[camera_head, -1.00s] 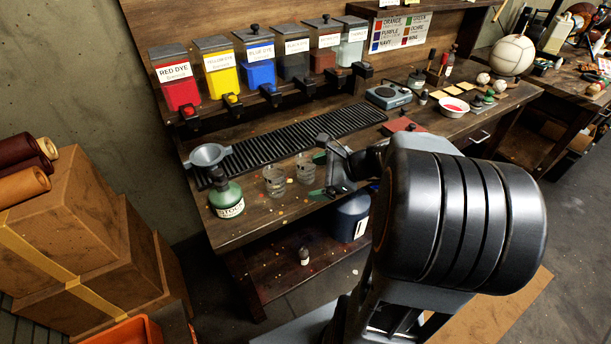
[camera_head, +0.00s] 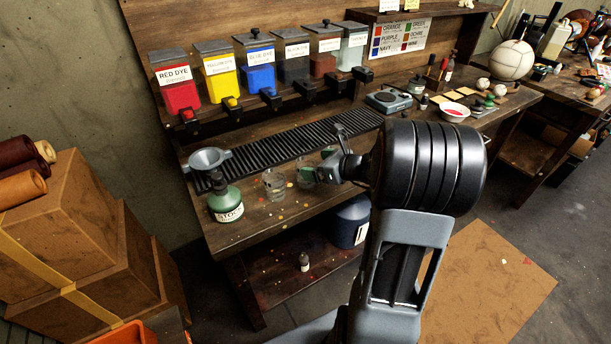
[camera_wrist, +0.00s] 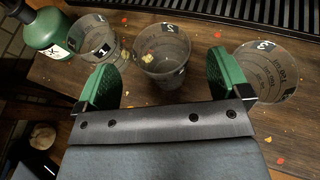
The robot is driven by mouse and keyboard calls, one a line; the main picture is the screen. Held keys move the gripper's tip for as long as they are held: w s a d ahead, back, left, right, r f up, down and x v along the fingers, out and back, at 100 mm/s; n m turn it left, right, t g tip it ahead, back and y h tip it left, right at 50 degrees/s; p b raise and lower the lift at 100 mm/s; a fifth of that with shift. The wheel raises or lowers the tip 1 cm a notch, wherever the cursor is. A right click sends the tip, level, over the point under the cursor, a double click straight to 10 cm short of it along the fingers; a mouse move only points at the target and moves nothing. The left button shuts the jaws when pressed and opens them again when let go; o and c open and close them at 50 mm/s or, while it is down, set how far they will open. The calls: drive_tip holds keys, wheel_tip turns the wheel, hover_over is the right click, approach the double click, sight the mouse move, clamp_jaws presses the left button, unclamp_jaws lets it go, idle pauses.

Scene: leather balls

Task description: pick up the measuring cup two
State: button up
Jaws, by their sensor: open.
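Three clear measuring cups with small labels stand in a row on the wooden bench. In the wrist view they are a left cup (camera_wrist: 98,41), a middle cup (camera_wrist: 161,58) and a right cup (camera_wrist: 268,75). In the head view two cups (camera_head: 274,184) show clearly, near my gripper (camera_head: 318,168).
A green bottle (camera_head: 226,200) and a grey funnel (camera_head: 208,158) stand left of the cups. A black ribbed rack (camera_head: 290,145) runs behind them, with dye containers (camera_head: 261,66) further back. A blue container (camera_head: 350,222) is on the shelf below.

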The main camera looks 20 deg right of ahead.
sight(299, 163)
drive_tip(key=x, duration=0.4)
drive_tip(key=shift+w+a+f, duration=0.1)
drive_tip(key=shift+w+f, duration=0.2)
drive_tip(key=shift+w, duration=0.05)
drive_tip(key=c, duration=1)
drive_tip(key=shift+r, duration=0.1)
